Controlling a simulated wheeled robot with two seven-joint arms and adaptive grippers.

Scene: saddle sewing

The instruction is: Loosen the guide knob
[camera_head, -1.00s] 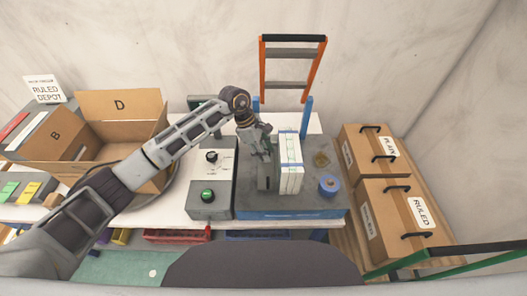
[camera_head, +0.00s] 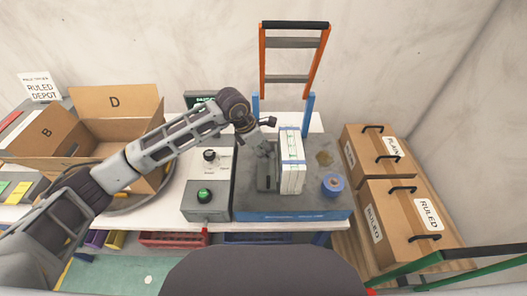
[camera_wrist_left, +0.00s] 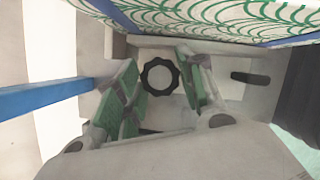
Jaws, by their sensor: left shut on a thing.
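The guide knob (camera_wrist_left: 159,75) is a black ring with a scalloped edge in the left wrist view, on a pale grey part. My left gripper (camera_wrist_left: 162,82) has its green-padded fingers on either side of the knob and is shut on it. In the head view the left gripper (camera_head: 264,148) is over the grey guide (camera_head: 266,179), beside a white stack with a blue band (camera_head: 291,170). The gripper and arm hide the knob there. The stack's green-patterned side (camera_wrist_left: 215,18) shows at the top of the wrist view. My right gripper is not in view.
The blue-grey machine bed (camera_head: 290,205) carries a blue tape roll (camera_head: 333,184). A control box with a green knob (camera_head: 204,195) stands to its left. An orange frame (camera_head: 262,70) rises behind.

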